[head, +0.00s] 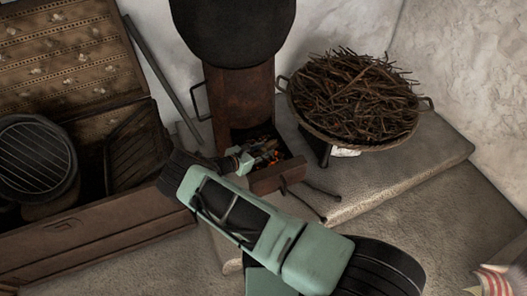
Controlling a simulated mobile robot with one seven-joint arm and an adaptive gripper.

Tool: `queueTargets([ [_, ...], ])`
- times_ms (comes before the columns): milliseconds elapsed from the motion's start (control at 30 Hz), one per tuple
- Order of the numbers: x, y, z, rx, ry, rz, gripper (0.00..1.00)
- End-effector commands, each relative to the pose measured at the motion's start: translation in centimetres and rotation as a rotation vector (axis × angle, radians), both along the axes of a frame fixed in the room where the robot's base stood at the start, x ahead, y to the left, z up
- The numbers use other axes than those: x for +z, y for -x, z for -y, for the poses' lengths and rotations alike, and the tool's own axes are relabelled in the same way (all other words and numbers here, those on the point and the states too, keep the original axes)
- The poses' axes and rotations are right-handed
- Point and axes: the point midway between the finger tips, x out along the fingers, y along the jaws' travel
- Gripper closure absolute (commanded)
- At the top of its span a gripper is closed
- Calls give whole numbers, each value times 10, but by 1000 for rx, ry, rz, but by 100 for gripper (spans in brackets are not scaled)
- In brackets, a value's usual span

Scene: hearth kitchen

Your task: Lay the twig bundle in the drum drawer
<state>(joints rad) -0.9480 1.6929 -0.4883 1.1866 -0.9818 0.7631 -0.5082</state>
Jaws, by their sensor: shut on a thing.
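The rusty metal drum (238,100) stands on the stone ledge with a large black pot on top. Its drawer (278,179) is pulled out at the bottom front, and orange embers glow in the opening. My gripper (247,158) is at the left side of the open drawer, close to its mouth. It is shut on what looks like the twig bundle (264,150), a small brown clump over the drawer by the embers. The bundle is small and partly hidden, so I cannot tell whether it touches the drawer floor.
A wide basket heaped with twigs (355,97) stands right of the drum. An open wooden chest (85,235) with a round grill (36,155) is at left. Thin dark rods (305,203) lie before the drawer.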

Motion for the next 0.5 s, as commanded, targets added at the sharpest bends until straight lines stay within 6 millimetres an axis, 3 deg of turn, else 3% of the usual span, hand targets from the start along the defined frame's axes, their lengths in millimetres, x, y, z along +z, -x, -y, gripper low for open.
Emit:
queueTargets([
  [200, -4, 0, 0, 0, 0, 0, 93],
  [233, -3, 0, 0, 0, 0, 0, 67],
  [367, -2, 0, 0, 0, 0, 0, 52],
  [500, -2, 0, 0, 0, 0, 0, 51],
])
